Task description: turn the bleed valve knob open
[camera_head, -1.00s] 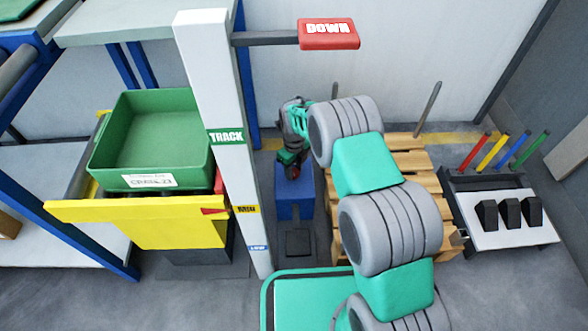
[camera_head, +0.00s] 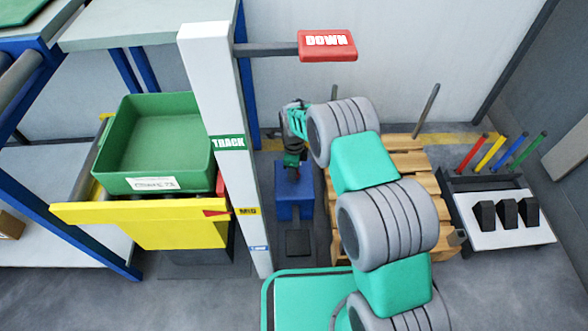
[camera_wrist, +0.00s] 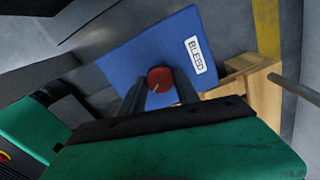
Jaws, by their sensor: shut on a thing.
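The bleed valve is a blue box (camera_head: 284,209) on the floor between the white post and the pallet. In the wrist view the blue box (camera_wrist: 135,62) carries a white label reading BLEED (camera_wrist: 195,55). A round red knob (camera_wrist: 160,77) with a pale line on it sits on the box's face. My gripper (camera_wrist: 160,88) has its two dark fingers on either side of the knob, shut on it. In the head view my gripper (camera_head: 294,172) is small and reaches down to the top of the box.
A white post marked TRACK (camera_head: 228,143) with a red DOWN sign (camera_head: 327,43) stands left of my arm. A green crate (camera_head: 119,141) sits on a yellow-fronted platform (camera_head: 140,214). A wooden pallet (camera_head: 424,182) and a rack with coloured handles (camera_head: 470,200) are at right.

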